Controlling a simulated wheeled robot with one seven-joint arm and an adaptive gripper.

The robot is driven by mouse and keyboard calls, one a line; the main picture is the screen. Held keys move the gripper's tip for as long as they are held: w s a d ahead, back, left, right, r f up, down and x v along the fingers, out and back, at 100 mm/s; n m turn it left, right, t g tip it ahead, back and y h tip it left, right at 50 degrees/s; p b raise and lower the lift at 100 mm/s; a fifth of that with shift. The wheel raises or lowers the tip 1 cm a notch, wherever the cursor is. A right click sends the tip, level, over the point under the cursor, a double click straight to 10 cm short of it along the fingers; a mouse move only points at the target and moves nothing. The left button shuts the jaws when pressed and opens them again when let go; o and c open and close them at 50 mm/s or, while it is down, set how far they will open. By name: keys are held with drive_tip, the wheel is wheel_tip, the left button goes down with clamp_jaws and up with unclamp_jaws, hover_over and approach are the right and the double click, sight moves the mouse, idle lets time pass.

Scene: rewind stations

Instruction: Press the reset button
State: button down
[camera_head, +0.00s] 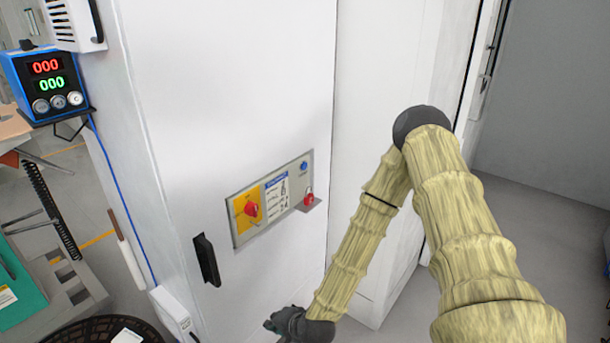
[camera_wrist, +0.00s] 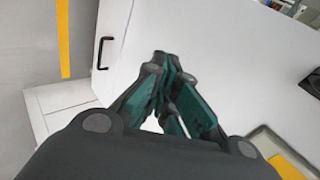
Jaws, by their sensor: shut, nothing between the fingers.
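A grey control panel (camera_head: 280,217) is on the front of a tall white cabinet in the head view. It carries a small round blue button (camera_head: 304,166) at its upper right, a red rotary switch (camera_head: 251,209) on a yellow plate, and a red part (camera_head: 309,199) on a small ledge. I cannot read a reset label on any of them. My gripper (camera_head: 285,323) is low in the head view, below the panel and apart from it. In the wrist view its dark green fingers (camera_wrist: 166,65) are closed together and empty, with the white cabinet surface behind them.
A blue counter box (camera_head: 48,82) with red and green zeros and several round buttons hangs at the left. A black handle (camera_head: 207,260) sticks out from the cabinet left of the panel. A black basket (camera_head: 90,332) is at the lower left. Grey floor is open at the right.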

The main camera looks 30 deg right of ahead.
sight(304, 166)
drive_tip(key=w+d+r+m+t+h, duration=0.3)
drive_tip(key=w+d+r+m+t, duration=0.45)
drive_tip(key=w+d+r, duration=0.7)
drive_tip(key=w+d+r+m+h, duration=0.1)
drive_tip(key=d+r+m+h, duration=0.2)
drive_tip(key=d+r+m, duration=0.2)
drive_tip(key=w+d+r+m+h, duration=0.1)
drive_tip(key=d+r+m+h, duration=0.2)
drive_tip(key=d+r+m, duration=0.2)
drive_tip(key=d+r+t+b, duration=0.1)
drive_tip(key=d+r, duration=0.2)
drive_tip(key=d, duration=0.4)
drive_tip(key=shift+d+r+h, duration=0.3)
drive_tip(key=shift+h, duration=0.1)
drive_tip(key=shift+w+a+m, duration=0.1)
drive_tip(key=shift+w+m, duration=0.1)
drive_tip(key=shift+m, duration=0.05)
drive_tip(key=w+a+b, duration=0.2)
drive_tip(key=w+a, duration=0.1)
drive_tip(key=w, duration=0.5)
drive_tip(key=shift+a, duration=0.15)
drive_tip(key=shift+w+b, duration=0.15)
drive_tip(key=shift+b, duration=0.25)
drive_tip(key=shift+w+a, duration=0.15)
drive_tip(key=shift+w, duration=0.1)
